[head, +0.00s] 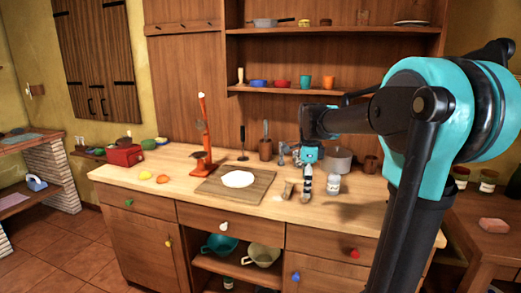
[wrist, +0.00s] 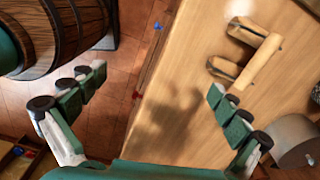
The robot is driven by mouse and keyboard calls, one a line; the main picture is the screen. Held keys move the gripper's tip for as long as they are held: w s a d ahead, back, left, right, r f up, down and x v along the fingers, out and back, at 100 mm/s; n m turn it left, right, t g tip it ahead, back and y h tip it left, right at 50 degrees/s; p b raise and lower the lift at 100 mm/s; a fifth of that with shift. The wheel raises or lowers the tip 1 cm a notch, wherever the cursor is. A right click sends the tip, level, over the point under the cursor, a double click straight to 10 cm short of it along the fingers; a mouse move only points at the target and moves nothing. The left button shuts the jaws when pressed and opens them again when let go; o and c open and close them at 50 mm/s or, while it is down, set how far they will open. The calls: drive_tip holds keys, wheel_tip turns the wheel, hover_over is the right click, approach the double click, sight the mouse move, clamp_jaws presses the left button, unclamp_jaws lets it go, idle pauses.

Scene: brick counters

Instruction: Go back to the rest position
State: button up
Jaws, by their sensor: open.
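My gripper (head: 306,182) hangs over the right part of the wooden counter (head: 150,163) in the head view, below my bent arm. In the wrist view its two green-and-white fingers stand wide apart, so my gripper (wrist: 155,82) is open. Nothing is between the fingers; only the counter edge, its shadowed top and the floor show behind them. A light wooden piece (wrist: 245,58) lies on the counter beyond the right finger, apart from it.
A cutting board (head: 212,187) with white dough (head: 238,179) lies left of my gripper. A red-orange stand (head: 202,140) rises behind it. A white jar (head: 333,184) and grey pot (head: 338,158) stand close on the right. A wooden barrel (wrist: 85,25) is at upper left in the wrist view.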

drive_tip(key=s+d+f+n+t, duration=0.3)
drive_tip(key=s+f+n, duration=1.6)
drive_tip(key=s, duration=0.1)
drive_tip(key=shift+d+f+t, duration=0.15)
drive_tip(key=shift+f+t, duration=0.15)
drive_tip(key=shift+t, duration=0.1)
